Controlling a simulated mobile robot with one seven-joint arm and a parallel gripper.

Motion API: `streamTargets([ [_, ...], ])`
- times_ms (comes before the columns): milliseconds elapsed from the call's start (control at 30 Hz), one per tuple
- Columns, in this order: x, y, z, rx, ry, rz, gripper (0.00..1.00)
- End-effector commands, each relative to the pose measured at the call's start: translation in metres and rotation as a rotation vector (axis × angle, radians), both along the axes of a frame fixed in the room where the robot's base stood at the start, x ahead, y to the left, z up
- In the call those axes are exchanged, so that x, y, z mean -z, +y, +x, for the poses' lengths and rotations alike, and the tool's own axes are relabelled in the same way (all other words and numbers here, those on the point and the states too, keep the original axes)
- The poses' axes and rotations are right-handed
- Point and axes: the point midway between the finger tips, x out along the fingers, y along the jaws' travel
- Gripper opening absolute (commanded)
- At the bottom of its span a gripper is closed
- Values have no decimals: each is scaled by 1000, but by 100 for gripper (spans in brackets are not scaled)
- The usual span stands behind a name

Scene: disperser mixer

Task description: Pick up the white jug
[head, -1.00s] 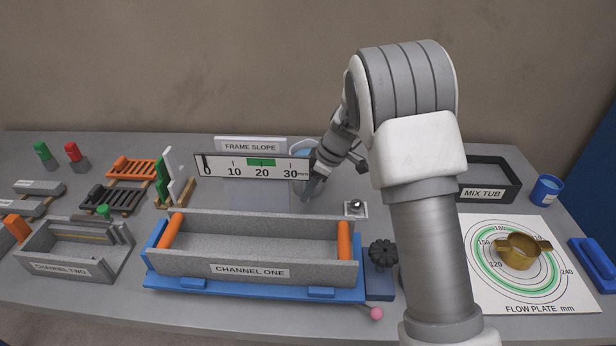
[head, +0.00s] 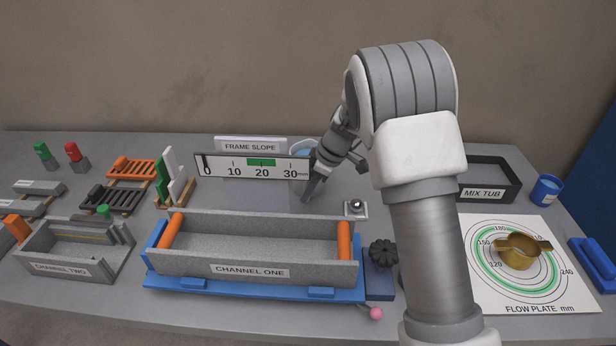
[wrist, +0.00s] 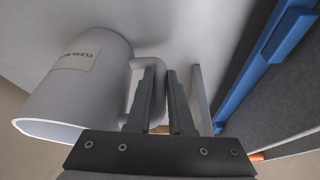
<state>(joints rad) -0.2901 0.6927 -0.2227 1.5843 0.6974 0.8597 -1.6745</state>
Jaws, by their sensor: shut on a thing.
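The white jug (wrist: 85,100) fills the left of the wrist view, its open mouth toward the lower left and a partly readable "CLEAN" label on its side. My gripper (wrist: 163,75) is at the jug's handle, with its dark fingers shut on the handle. In the head view, my gripper (head: 309,190) shows just right of the scale board's end. Most of the jug is hidden there behind the board and my arm; only a pale bluish patch (head: 304,152) shows. I cannot tell whether the jug is off the table.
The scale board (head: 255,166) and channel one (head: 250,270) stand close by on the left and front. A small silver ball on a plate (head: 356,207) is just right of my gripper. The mix tub (head: 490,178) and flow plate (head: 475,300) are at the right.

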Motion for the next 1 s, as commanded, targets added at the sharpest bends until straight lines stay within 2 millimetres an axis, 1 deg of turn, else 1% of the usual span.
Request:
streamTargets([
  [300,-2,0,1,0,-3,0,0],
  [433,-7,0,1,1,-4,1,0],
  [567,-20,0,2,0,-7,1,0],
  [700,-45,0,2,0,-7,1,0],
  [767,-50,-14,9,7,-6,1,0],
  [1000,-84,-65,33,5,-6,1,0],
])
